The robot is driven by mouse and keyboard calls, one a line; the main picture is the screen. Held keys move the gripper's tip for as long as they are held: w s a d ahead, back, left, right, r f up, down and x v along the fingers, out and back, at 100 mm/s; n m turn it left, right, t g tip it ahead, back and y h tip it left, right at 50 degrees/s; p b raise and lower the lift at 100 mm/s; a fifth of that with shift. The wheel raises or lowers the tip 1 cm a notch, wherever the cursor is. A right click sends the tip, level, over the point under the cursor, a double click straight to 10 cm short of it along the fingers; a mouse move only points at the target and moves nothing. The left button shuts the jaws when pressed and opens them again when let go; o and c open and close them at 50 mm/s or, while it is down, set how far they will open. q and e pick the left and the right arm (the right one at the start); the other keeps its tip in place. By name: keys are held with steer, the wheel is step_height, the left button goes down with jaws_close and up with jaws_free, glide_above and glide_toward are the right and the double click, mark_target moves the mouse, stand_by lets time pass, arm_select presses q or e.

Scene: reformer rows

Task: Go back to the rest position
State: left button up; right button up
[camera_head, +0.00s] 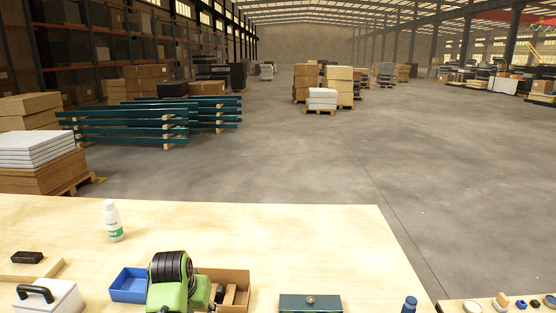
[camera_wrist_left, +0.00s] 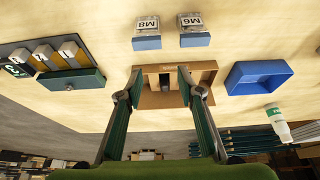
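My left gripper (camera_wrist_left: 160,82) is open in the left wrist view, its two dark green fingers spread wide with nothing held between them. It hangs over a brown open box (camera_wrist_left: 148,99), which has a divider and a dark piece inside. In the head view the green and black end of my left arm stands at the bottom, in front of the brown box (camera_head: 241,275), and hides part of it. The left fingertips cannot be made out there. My right gripper is in neither view.
A blue bin (camera_wrist_left: 258,77) is beside the brown box; the white bottle (camera_head: 113,222) stands behind it. A teal box with a knob (camera_head: 310,304), a white handled case (camera_head: 55,299) and a blue-capped item (camera_head: 409,305) are near the front. The back right of the table (camera_head: 330,235) is clear.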

arm_select(q)
steer(key=s+a+f+y, duration=0.1)
steer(key=s+a+f, duration=0.1)
steer(key=s+f, duration=0.5)
steer(key=s+a+f, duration=0.2)
steer(key=s+f, duration=0.1)
steer(key=s, duration=0.8)
steer(key=s+d+m+h, duration=0.1)
steer(key=s+d+m, duration=0.15)
steer(key=s, duration=1.55)
step_height(320, 180, down, 29)
steer(key=s+d+g+b, duration=0.1)
steer(key=s+g+b, duration=0.1)
steer(key=s, duration=0.1)
steer(key=s+a+f+g, duration=0.1)
steer(key=s+a+f, duration=0.2)
steer(key=s+f, duration=1.2)
steer(key=shift+s+f+b, duration=0.2)
steer(key=shift+s+b, duration=0.2)
steer(key=shift+s, duration=0.15)
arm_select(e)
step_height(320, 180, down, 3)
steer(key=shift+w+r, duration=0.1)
arm_select(q)
steer(key=shift+n, duration=0.25)
